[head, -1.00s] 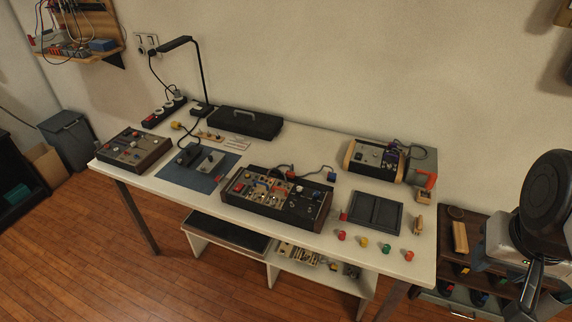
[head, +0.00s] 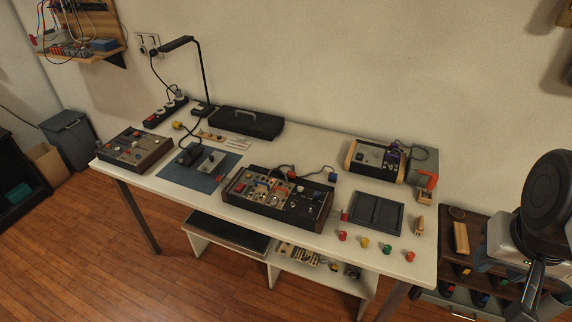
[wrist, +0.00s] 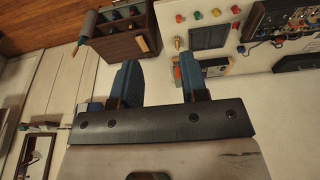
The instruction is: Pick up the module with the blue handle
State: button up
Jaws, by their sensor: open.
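A long control case (head: 277,197) with a crowded panel sits on the front middle of the table. A small blue part (head: 262,184) shows on its panel, and a blue-topped piece (head: 332,177) stands near its right end. I cannot tell which of these is the module's blue handle. In the wrist view, the case's panel (wrist: 277,22) is at the upper right, partly cut off. My gripper (wrist: 158,68) is open and empty, its two blue-grey fingers apart. It is well away from the case, off the table's right side in the head view, where its fingers cannot be made out.
A dark tray (head: 375,212), several coloured knobs (head: 364,243) and an orange-and-black device (head: 376,162) occupy the table's right part. A blue mat (head: 200,173) and another panel box (head: 132,151) are on the left. A brown shelf unit (wrist: 125,46) stands beside the table.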

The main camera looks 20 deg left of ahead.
jog(key=w+a+n, duration=0.5)
jog(key=w+a, duration=0.4)
jog(key=w, duration=0.6)
jog(key=n+g, duration=0.3)
jog(key=n, duration=1)
send_over(262, 188)
jog(key=d, duration=0.1)
jog(key=f, duration=2.4)
jog(key=shift+w, duration=0.2)
jog(key=shift+a+f, duration=0.3)
jog(key=shift+f, duration=0.1)
jog(key=shift+f, duration=1.2)
